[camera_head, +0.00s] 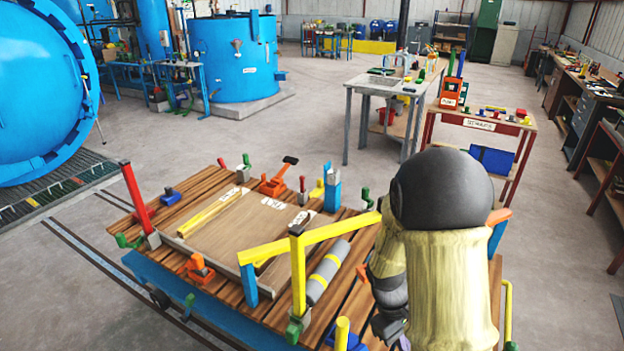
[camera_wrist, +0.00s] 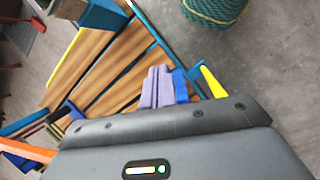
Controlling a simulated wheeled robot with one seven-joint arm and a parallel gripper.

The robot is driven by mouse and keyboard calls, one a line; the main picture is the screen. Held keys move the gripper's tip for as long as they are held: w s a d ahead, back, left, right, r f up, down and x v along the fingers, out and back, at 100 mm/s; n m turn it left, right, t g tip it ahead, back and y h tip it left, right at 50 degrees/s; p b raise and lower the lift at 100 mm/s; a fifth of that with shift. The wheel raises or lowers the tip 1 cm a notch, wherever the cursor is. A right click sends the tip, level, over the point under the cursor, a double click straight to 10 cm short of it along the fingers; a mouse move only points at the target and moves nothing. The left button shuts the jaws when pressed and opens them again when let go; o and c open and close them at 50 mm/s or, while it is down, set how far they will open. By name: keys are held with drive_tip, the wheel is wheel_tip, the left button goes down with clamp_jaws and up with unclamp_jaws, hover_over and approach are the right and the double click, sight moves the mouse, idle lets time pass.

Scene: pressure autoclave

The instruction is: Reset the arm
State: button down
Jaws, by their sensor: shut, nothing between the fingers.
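My gripper (camera_wrist: 158,76) shows in the wrist view as two lavender fingers pressed together, shut and empty. It is over the wooden slats near one end of the cart. In the head view my arm (camera_head: 440,250) rises at the right of the cart, with a dark rounded joint and a yellowish sleeve.
A yellow bar frame (camera_head: 298,268), a grey cylinder (camera_head: 327,272) and a flat board (camera_head: 235,225) are on the cart, close to my arm. A red-framed table (camera_head: 480,125) stands behind it. A coiled green rope or hose (camera_wrist: 213,8) lies beyond the cart. Floor left of the tables is clear.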

drive_tip(key=s+a+r+m+t+y+p, duration=0.1)
drive_tip(key=s+a+r+m+t, duration=0.1)
drive_tip(key=r, duration=0.4)
drive_tip(key=s+a+r+m+t+y+p, duration=0.1)
drive_tip(key=s+a+r+m+t+y, duration=0.1)
drive_tip(key=r, duration=0.4)
drive_tip(key=shift+s+a+r+m+t, duration=0.2)
drive_tip(key=shift+a+r+m+t, duration=0.25)
drive_tip(key=shift+m, duration=0.75)
drive_tip(key=shift+f, duration=0.1)
